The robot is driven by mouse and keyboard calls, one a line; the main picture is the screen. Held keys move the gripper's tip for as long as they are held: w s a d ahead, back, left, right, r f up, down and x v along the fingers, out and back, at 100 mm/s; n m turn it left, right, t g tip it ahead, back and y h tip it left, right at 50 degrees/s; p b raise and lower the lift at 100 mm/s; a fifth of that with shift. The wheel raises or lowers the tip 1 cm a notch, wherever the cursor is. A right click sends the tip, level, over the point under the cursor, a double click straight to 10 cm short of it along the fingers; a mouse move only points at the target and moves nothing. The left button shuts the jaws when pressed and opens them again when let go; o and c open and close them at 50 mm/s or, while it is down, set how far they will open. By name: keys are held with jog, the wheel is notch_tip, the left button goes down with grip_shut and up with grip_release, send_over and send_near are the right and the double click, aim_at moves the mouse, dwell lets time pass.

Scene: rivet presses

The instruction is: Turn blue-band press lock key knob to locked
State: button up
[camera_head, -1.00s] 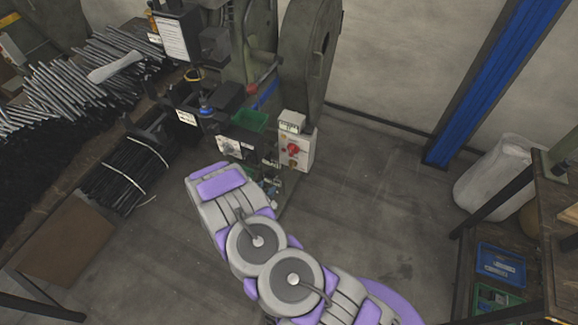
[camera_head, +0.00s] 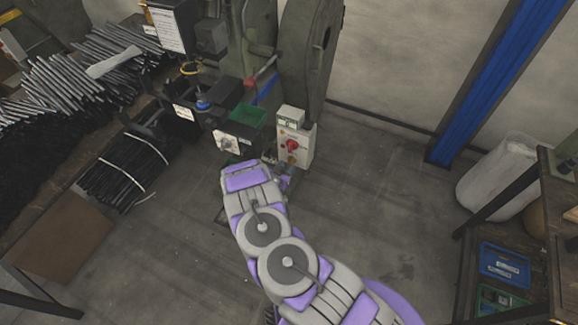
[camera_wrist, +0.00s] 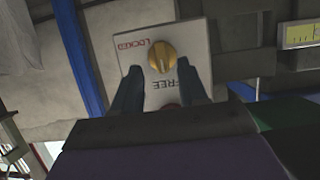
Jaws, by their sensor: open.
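A yellow lock key knob (camera_wrist: 162,57) sits on a pale plate (camera_wrist: 190,42) in the wrist view. "LOCKED" is printed left of the knob and "FREE" below it; which one the knob points to is unclear. My gripper (camera_wrist: 158,88) is open, its two dark fingers apart over the lower part of the plate, below the knob in the picture. My gripper is hidden there.
A white box with a red knob (camera_head: 291,146) and a box with a pale knob (camera_head: 228,143) are on the press front. Bundled rods (camera_head: 125,168) lie left.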

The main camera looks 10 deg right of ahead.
aim_at(289, 163)
jog(key=shift+a+b+x, duration=0.25)
jog(key=shift+b+x, duration=0.05)
jog(key=shift+x, duration=1.25)
jog(key=shift+w+d+f, duration=0.1)
jog(key=shift+w+d, duration=0.05)
jog(key=shift+w, duration=0.1)
grip_shut()
